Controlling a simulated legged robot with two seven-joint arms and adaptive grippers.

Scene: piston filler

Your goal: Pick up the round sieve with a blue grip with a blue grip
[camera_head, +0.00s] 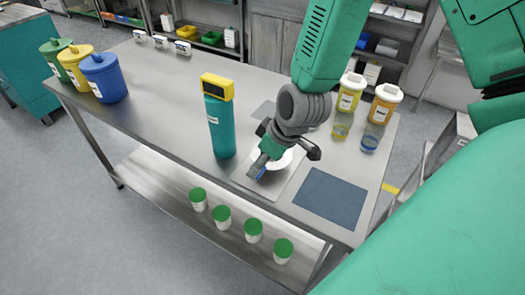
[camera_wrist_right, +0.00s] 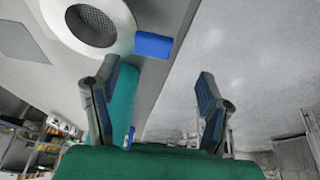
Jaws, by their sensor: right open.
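The round sieve (camera_wrist_right: 121,38) shows at the top left of the right wrist view, with a white rim, a grey mesh centre and a blue grip (camera_wrist_right: 153,46) sticking out to the right. In the head view the sieve (camera_head: 285,161) lies on the table, partly hidden under my right gripper (camera_head: 262,163). My right gripper (camera_wrist_right: 157,75) is open and empty, its two fingers apart. In the wrist view the blue grip appears just beyond the gap between the fingertips. My left gripper is not in view.
A tall teal cylinder with a yellow top (camera_head: 219,120) stands close left of my right gripper. A dark blue mat (camera_head: 330,198) lies to the right. Yellow and orange jars (camera_head: 351,92) stand at the right end, lidded bins (camera_head: 103,78) at the left. The table's middle left is clear.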

